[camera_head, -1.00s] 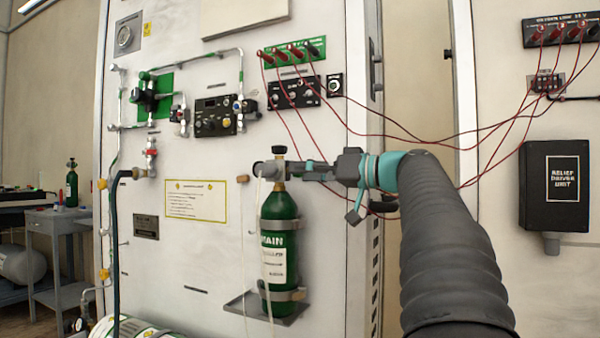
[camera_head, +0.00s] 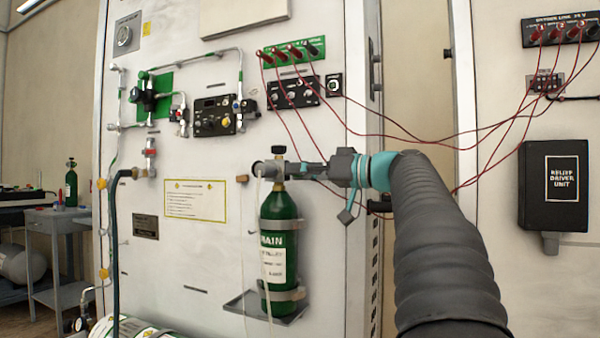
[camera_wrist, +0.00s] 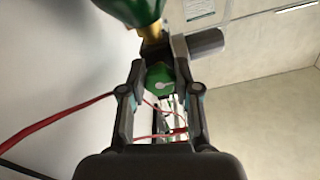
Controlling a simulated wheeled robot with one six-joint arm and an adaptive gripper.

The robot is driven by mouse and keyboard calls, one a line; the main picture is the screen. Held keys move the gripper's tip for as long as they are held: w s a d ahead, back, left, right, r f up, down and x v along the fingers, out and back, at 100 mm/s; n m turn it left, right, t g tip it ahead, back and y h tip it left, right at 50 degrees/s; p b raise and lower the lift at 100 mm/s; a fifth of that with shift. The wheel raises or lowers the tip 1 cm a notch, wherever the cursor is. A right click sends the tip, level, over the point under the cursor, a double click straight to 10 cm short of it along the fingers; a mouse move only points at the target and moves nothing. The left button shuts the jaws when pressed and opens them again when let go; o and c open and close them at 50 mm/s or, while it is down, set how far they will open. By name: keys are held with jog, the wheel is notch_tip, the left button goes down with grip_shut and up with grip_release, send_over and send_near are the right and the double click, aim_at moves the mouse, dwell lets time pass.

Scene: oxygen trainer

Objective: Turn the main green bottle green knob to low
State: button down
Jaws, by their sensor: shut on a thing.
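The main green bottle (camera_head: 280,222) stands upright in brackets on the white panel, with a brass neck and a grey valve on top. In the wrist view, the bottle (camera_wrist: 132,8) shows upside down at the top edge. The green knob (camera_wrist: 160,77) of its valve sits between my fingertips, with a pale mark on its face. My gripper (camera_head: 297,170) reaches in from the right at valve height and is shut on the knob; it also shows in the wrist view (camera_wrist: 158,70). The knob is mostly hidden by my fingers in the head view.
Red cables (camera_head: 390,136) hang from the green terminal strip (camera_head: 291,55) and run above and behind my arm. A pale hose (camera_head: 270,250) hangs in front of the bottle. The small shelf (camera_head: 240,302) lies under the bottle. A black relief driver unit (camera_head: 552,186) hangs at right.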

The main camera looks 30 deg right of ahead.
jog(key=m+p, duration=0.1)
jog(key=m, duration=0.1)
jog(key=m+p, duration=0.1)
jog(key=m, duration=0.1)
jog(key=shift+a+r+m, duration=0.1)
jog(key=shift+r+m, duration=0.1)
jog(key=shift+m, duration=0.1)
jog(key=m+p, duration=0.2)
jog(key=m, duration=0.2)
jog(key=shift+r+m+p, duration=0.1)
jog(key=shift+m+p, duration=0.2)
jog(key=shift+p, duration=0.1)
jog(key=shift+m+p, duration=2.9)
jog(key=shift+m, duration=1.3)
jog(key=c, duration=0.8)
grip_release()
